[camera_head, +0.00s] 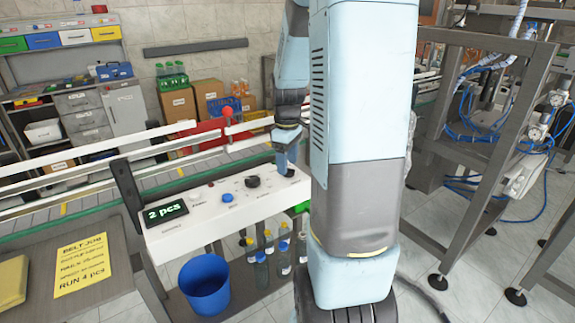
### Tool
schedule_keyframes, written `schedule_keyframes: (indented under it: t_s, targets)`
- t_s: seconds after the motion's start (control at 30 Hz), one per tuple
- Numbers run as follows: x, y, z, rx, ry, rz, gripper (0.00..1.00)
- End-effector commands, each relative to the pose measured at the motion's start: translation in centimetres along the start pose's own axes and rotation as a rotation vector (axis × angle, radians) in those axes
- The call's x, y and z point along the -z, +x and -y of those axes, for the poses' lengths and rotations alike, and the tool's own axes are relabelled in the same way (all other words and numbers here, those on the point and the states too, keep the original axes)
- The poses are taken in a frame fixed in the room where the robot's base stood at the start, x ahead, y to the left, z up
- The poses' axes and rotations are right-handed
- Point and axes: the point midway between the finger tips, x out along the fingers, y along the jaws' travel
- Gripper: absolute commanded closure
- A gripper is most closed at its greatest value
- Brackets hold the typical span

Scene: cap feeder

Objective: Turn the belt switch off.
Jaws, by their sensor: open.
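A white control panel (205,222) stands in front of the conveyor. Its display (165,212) reads "2 pcs". On its top are a white button (197,196), a blue button (227,198) and a black knob (253,182). The labels are too small to read, so I cannot tell which control is the belt switch or how it is set. My gripper (290,172) points down over the right end of the panel, to the right of the black knob. It holds nothing that I can see. My own arm hides the panel's right edge and part of the gripper.
The conveyor (85,212) with white rails runs behind the panel. A blue bucket (204,287) and several bottles (262,268) stand below it. A yellow job sheet (80,264) reads "RUN 4 pcs". A metal frame (480,150) with blue hoses stands at the right.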

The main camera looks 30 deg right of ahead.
Motion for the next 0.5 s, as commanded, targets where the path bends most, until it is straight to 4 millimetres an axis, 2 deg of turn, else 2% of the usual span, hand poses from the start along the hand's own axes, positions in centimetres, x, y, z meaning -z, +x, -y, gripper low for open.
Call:
schedule_keyframes:
  t_s: [0.3,0.5]
  targets:
    - [0.0,-6.3,-0.1,-0.004,0.0,-0.003,0.38]
    - [0.1,-9.7,0.0,-0.003,-0.001,-0.002,0.38]
